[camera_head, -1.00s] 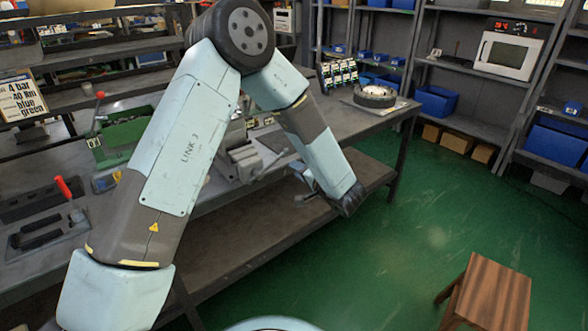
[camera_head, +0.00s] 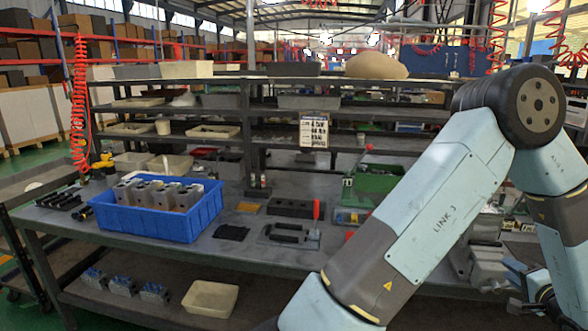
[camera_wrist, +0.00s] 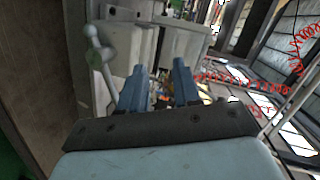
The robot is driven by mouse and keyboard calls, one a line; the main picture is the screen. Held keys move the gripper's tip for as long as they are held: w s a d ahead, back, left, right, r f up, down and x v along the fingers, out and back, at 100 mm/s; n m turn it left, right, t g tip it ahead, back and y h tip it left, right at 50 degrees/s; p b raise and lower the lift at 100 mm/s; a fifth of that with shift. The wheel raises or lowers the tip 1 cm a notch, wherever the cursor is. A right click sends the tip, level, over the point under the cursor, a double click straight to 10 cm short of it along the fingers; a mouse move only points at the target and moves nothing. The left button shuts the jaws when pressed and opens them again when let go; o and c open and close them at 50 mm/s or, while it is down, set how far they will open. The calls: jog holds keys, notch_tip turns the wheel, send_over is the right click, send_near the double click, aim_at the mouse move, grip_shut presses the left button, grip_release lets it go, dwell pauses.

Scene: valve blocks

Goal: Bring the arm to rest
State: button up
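My arm (camera_head: 430,215) is bent at the right of the head view, with its elbow high and its forearm hanging down at the right edge. My gripper (camera_wrist: 160,78) shows in the wrist view as two blue fingers standing apart, with nothing seen between them. In the head view the gripper end is low at the right, partly hidden and hard to make out. A grey vise-like machine with a rounded handle (camera_wrist: 93,38) is close beyond the fingers in the wrist view.
The workbench (camera_head: 220,248) bears a blue crate (camera_head: 160,225) with several metal valve blocks, a dark tool tray (camera_head: 290,237) and a green machine (camera_head: 375,180). Shelves stand behind. A beige tray (camera_head: 210,298) lies on the lower shelf.

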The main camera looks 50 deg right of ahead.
jog(key=w+a+r+n+t+y, duration=0.15)
jog(key=w+r+y, duration=0.25)
jog(key=w, duration=0.9)
jog(key=w+r+n+t+y, duration=0.2)
jog(key=w+r+n+y, duration=0.15)
jog(key=w, duration=0.85)
jog(key=w+a+r+n+g+y, duration=0.1)
jog(key=w+a+r+n+y, duration=0.25)
jog(key=w+a, duration=0.5)
jog(key=w+a+r+n+g+y, duration=0.15)
jog(key=w+a+r+y, duration=0.35)
jog(key=w, duration=0.7)
jog(key=w+a+r+n+g+y, duration=0.1)
jog(key=w+a+n+g, duration=0.25)
jog(key=a, duration=0.75)
jog(key=w+a+r+n+g, duration=0.1)
jog(key=w+a+n+g, duration=0.3)
jog(key=a, duration=0.6)
jog(key=s+a+r+n+h, duration=0.1)
jog(key=a+n, duration=0.1)
jog(key=a, duration=0.4)
jog(key=s+a+r+n+t+h, duration=0.1)
jog(key=s+a+r+n+h, duration=0.1)
jog(key=a, duration=0.5)
jog(key=s+a+r+n+t+h, duration=0.1)
jog(key=s+a+n+h, duration=0.1)
jog(key=a, duration=0.5)
jog(key=shift+r, duration=0.4)
